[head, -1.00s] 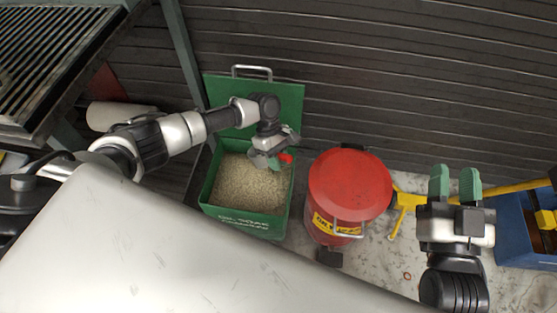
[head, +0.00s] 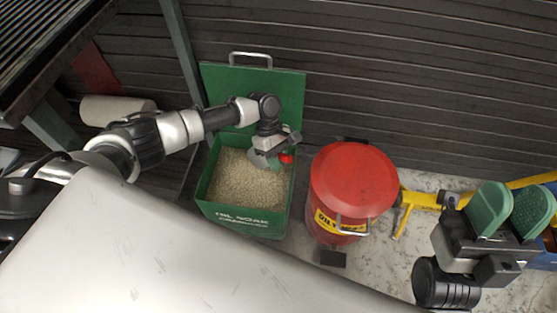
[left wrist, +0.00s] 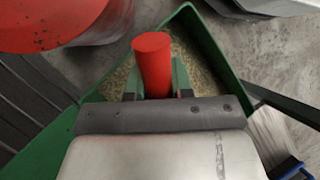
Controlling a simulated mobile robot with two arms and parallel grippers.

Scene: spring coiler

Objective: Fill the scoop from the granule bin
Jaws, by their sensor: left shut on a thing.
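The granule bin (head: 213,200) is a green box with its lid open against the wall, filled with pale granules (head: 243,180). It also shows in the left wrist view (left wrist: 222,52). My left gripper (head: 272,158) is over the right rear part of the bin. It is shut on a red cylindrical handle (left wrist: 152,62), whose red end also shows in the head view (head: 287,158). The scoop's bowl is hidden, so I cannot tell whether it touches the granules or holds any. My right gripper (head: 511,212) is at the far right, its two green fingers apart and empty.
A red lidded can (head: 353,185) with a yellow label stands just right of the bin. A yellow stand (head: 410,205) and a blue container (head: 547,258) are further right. A white roll (head: 115,109) lies left of the bin, near a dark grated table (head: 50,50).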

